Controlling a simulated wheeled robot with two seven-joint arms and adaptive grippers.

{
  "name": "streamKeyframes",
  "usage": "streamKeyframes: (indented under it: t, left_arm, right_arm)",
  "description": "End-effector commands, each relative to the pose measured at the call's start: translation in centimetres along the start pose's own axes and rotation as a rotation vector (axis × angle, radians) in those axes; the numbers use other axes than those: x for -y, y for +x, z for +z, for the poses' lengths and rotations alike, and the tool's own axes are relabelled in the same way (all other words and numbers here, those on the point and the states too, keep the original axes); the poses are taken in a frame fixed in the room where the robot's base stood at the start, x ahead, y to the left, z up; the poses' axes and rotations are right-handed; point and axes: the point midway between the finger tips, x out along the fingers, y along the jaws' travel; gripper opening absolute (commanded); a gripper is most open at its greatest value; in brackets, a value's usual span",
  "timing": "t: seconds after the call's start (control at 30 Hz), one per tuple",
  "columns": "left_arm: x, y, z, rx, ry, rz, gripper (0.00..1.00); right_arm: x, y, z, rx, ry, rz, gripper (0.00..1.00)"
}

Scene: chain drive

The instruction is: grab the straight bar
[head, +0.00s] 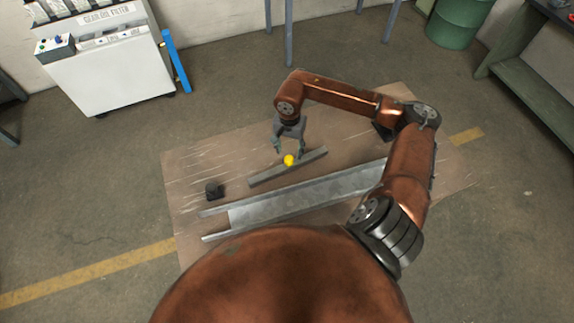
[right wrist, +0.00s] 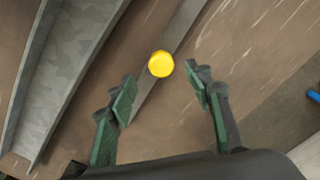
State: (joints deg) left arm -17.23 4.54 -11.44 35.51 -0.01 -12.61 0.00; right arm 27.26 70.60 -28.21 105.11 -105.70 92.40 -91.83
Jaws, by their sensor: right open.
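The straight bar (head: 262,177) is a thin grey bar lying at a slant on the brown floor sheet. A yellow ball-like spot (head: 289,160) shows at its middle. In the right wrist view the bar (right wrist: 182,32) runs between my finger lines, with the yellow spot (right wrist: 161,64) just beyond the fingertips. My right gripper (head: 289,152) is open, pointing down over the bar's middle, with nothing held. Its green-padded fingers (right wrist: 160,92) lie on either side of the bar in that view; the height gap is hard to judge. My left gripper is not in view.
A long grey channel (head: 300,195) lies beside the bar, nearer me. A small dark block (head: 213,190) sits at the sheet's left. The brown sheet (head: 190,160) has free room at the left. A white cabinet (head: 110,75) and green barrel (head: 455,25) stand farther back.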

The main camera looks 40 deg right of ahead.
Motion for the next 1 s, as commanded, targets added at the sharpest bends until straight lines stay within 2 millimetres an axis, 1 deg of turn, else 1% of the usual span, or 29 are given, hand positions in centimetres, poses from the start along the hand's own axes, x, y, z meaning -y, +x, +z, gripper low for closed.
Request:
streamKeyframes:
  t: [0.17, 0.3, 0.4, 0.5, 0.73, 1.0]
  left_arm:
    - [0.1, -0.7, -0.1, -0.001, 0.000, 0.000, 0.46]
    - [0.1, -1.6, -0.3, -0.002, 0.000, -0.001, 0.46]
    - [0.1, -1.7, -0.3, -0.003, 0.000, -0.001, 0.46]
    - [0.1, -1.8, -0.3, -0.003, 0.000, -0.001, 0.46]
    - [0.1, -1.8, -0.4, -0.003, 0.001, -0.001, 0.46]
    - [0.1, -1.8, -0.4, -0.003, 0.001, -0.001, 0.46]
  right_arm:
    - [0.1, 1.8, 0.1, 0.003, 0.003, 0.000, 0.47]
    - [0.2, 3.9, 0.1, 0.005, 0.005, 0.000, 0.47]
    - [0.1, 5.2, 0.0, 0.003, 0.006, 0.000, 0.47]
    - [0.2, 6.0, 0.0, 0.001, 0.005, -0.001, 0.47]
    - [0.2, 6.2, -0.1, 0.000, 0.005, -0.001, 0.47]
    - [0.2, 6.2, -0.1, 0.000, 0.005, -0.001, 0.29]
